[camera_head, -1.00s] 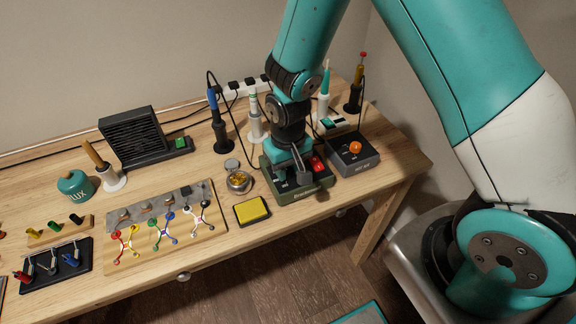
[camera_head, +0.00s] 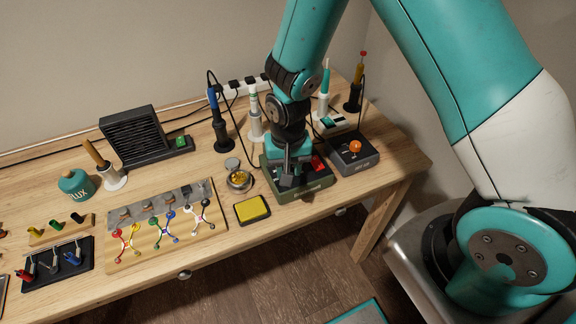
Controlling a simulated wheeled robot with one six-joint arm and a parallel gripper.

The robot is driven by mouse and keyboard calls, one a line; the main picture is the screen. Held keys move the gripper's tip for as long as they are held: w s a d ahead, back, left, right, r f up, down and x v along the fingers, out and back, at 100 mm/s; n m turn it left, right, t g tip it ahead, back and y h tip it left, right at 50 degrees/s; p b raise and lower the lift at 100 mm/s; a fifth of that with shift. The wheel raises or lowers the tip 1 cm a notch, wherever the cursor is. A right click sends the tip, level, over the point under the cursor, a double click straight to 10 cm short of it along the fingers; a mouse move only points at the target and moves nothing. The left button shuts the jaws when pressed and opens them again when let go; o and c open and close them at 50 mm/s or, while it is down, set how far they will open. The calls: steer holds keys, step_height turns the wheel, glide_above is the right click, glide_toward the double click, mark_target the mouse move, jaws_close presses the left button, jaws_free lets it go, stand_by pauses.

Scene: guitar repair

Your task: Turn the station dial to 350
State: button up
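A green soldering station (camera_head: 309,187) with a red switch (camera_head: 317,163) stands at the right part of the bench. My gripper (camera_head: 287,180) points down over the left part of this station, at its top face. The fingers look close together, but the dial is hidden beneath or behind them, so I cannot tell whether they hold it. A second, dark grey station (camera_head: 352,163) with an orange knob (camera_head: 355,147) stands to the right. No dial number can be read in this view.
Soldering irons in stands, including a blue one (camera_head: 219,128), stand behind the stations. A yellow sponge (camera_head: 252,208) and a brass-wool tin (camera_head: 239,179) lie left of the green station. A black fume extractor (camera_head: 133,137) stands at the back left. The bench front edge is close.

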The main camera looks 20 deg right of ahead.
steer(key=shift+w, duration=0.1)
steer(key=o, duration=0.9)
step_height(320, 180, up, 18)
steer(key=shift+d+f, duration=0.1)
steer(key=shift+f, duration=0.15)
steer(key=s+a+r+n+y, duration=0.1)
steer(key=s+r+n, duration=0.2)
steer(key=s, duration=0.3)
steer(key=s+a+r+n+y, duration=0.1)
steer(key=s+a+r+n, duration=0.1)
steer(key=s, duration=0.4)
steer(key=s+a+r+n+y, duration=0.1)
steer(key=s+r+n+y, duration=0.1)
steer(key=s+r+n, duration=0.2)
steer(key=shift+s+a+r+n, duration=0.1)
steer(key=shift+s+a+n, duration=0.15)
steer(key=shift+s, duration=0.45)
steer(key=shift+s+a+r+n, duration=0.15)
steer(key=shift+s+n, duration=0.2)
steer(key=shift+s, duration=0.35)
